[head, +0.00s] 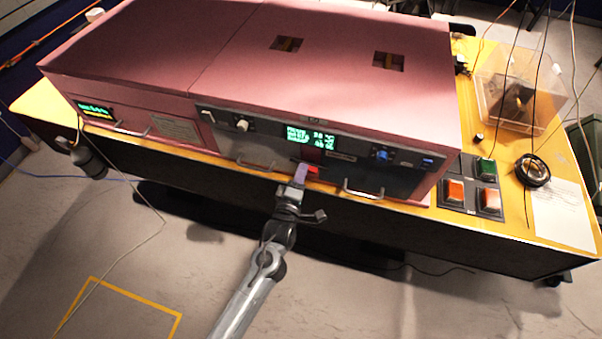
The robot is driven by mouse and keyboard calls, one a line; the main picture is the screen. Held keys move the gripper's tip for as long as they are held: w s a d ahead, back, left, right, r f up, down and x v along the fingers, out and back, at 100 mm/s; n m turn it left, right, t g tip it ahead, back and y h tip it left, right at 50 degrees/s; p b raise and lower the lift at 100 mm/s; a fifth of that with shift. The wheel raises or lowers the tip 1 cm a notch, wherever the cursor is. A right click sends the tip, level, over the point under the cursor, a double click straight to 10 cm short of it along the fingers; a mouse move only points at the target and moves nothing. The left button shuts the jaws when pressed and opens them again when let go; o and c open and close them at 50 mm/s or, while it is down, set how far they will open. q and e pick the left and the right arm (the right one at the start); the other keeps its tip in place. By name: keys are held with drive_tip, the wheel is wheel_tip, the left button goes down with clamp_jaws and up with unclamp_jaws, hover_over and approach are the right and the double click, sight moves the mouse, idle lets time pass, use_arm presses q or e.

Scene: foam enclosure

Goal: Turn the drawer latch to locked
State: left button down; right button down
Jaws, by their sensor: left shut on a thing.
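A pink foam enclosure (330,62) stands on a yellow-topped bench. Its dark front panel carries two drawer handles, one at centre left (256,164) and one at centre right (363,191). My left gripper (300,176) reaches up to the front between these handles. It is shut at a small red latch (313,172), part of which shows just right of the fingertips. The fingers hide the rest of the latch, so its exact angle cannot be told. My right gripper does not show.
Thin cables hang at the right. The floor before the bench is mostly free.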

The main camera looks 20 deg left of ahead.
use_arm(q)
drive_tip(key=c, duration=1.2)
unclamp_jaws()
drive_tip(key=shift+o, duration=0.2)
drive_tip(key=s+d+p, duration=0.1)
drive_tip(key=s+p, duration=0.4)
drive_tip(key=s, duration=0.5)
drive_tip(key=shift+s+d, duration=0.15)
drive_tip(key=shift+s, duration=0.2)
